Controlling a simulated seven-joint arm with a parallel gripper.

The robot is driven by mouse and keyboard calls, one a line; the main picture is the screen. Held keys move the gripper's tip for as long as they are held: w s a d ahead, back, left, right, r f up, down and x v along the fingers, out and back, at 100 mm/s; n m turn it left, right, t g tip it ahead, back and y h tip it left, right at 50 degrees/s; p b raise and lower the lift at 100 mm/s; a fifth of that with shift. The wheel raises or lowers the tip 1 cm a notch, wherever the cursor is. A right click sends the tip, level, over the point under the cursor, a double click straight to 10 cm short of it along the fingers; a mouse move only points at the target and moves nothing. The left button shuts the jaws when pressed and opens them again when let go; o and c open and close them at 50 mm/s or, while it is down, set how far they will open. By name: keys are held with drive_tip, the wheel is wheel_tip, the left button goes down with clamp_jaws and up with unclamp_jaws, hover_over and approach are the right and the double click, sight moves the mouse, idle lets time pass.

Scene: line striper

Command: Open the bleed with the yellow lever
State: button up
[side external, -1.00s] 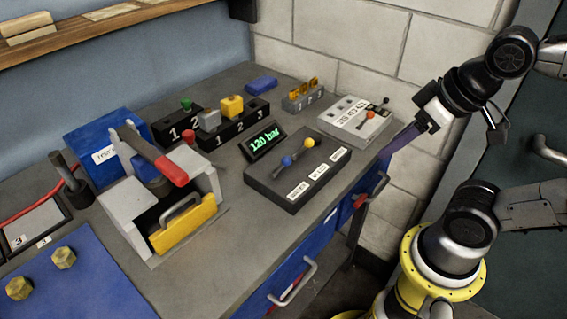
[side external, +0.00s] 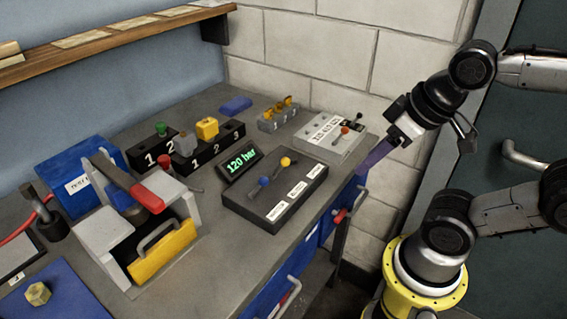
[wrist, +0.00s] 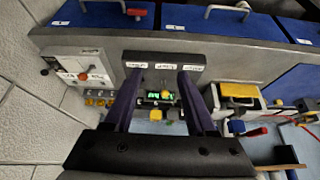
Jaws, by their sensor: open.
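A dark valve box (side external: 243,205) with white labels along its front edge stands on the bench. It carries a lever with a yellow knob (side external: 286,161) and one with a blue knob (side external: 264,181). Its green display (side external: 241,162) reads 120 bar. My gripper (side external: 366,170) is open and empty, to the right of the box past the bench's front edge, apart from both levers. In the wrist view the box (wrist: 160,58) and yellow knob (wrist: 166,93) show between my spread fingers (wrist: 158,78). I cannot make out the blue knob there.
A light grey panel (side external: 320,148) with a red-knobbed lever stands behind the box. Numbered black blocks (side external: 225,137) with coloured knobs stand at the back. A grey press-like unit with a yellow guard (side external: 160,252) stands to the left. Drawer handles stick out below the bench.

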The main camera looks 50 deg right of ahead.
wheel_tip(320, 180, up, 3)
drive_tip(key=m, duration=0.2)
wheel_tip(320, 180, up, 3)
drive_tip(key=m+g+y, duration=0.1)
drive_tip(key=m+g, duration=0.4)
hover_over(286, 158)
drive_tip(key=d, duration=0.1)
drive_tip(key=f, duration=0.9)
drive_tip(key=a+f, duration=0.1)
drive_tip(key=f, duration=0.4)
drive_tip(key=shift+f, duration=0.2)
drive_tip(key=shift+c, duration=0.2)
clamp_jaws()
